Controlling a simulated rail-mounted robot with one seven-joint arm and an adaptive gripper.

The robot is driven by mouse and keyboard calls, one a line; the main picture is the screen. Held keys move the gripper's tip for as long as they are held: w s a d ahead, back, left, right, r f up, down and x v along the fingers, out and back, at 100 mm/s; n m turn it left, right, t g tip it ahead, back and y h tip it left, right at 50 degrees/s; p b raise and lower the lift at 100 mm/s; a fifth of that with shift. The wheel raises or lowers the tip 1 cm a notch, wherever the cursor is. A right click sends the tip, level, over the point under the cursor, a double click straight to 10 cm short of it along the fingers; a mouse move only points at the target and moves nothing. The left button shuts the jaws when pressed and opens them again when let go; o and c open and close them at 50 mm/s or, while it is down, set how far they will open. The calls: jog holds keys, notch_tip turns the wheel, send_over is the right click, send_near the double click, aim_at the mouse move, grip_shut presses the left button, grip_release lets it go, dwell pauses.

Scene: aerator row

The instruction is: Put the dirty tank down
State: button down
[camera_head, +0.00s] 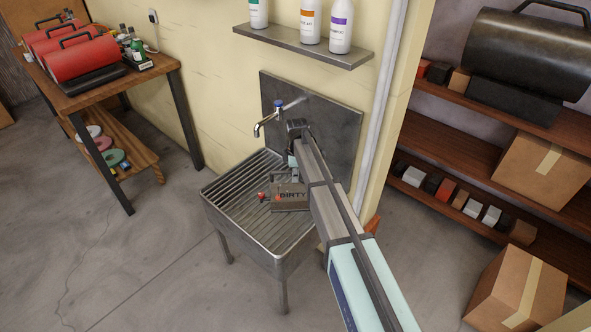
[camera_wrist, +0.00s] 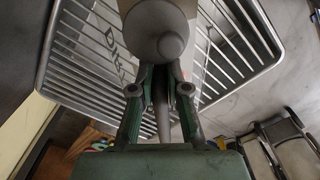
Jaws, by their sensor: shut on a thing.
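The dirty tank (camera_head: 290,198) is a grey-brown box labelled "DIRTY", with a red fitting (camera_head: 262,196) at its left side. It is upright over the slatted grate of the metal sink (camera_head: 235,228), towards its right side. I cannot tell whether its base touches the slats. My gripper (camera_head: 294,172) is above the tank and shut on it at the top; my arm hides part of the grip. In the wrist view, my gripper's green fingers (camera_wrist: 160,92) are close together, and part of the tank's lettering (camera_wrist: 112,42) shows past them, above the slats.
A tap (camera_head: 266,122) juts from the metal backsplash (camera_head: 340,125) close to my arm. A shelf with bottles (camera_head: 302,47) hangs above. Left of the sink, a wooden bench (camera_head: 150,72) carries red tanks (camera_head: 82,58). The left part of the grate is clear.

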dwell(0.3)
jog(key=c, duration=1.2)
grip_release()
jog(key=shift+o, duration=0.2)
notch_tip(320, 180, up, 12)
jog(key=b, duration=0.3)
jog(key=shift+s, duration=0.15)
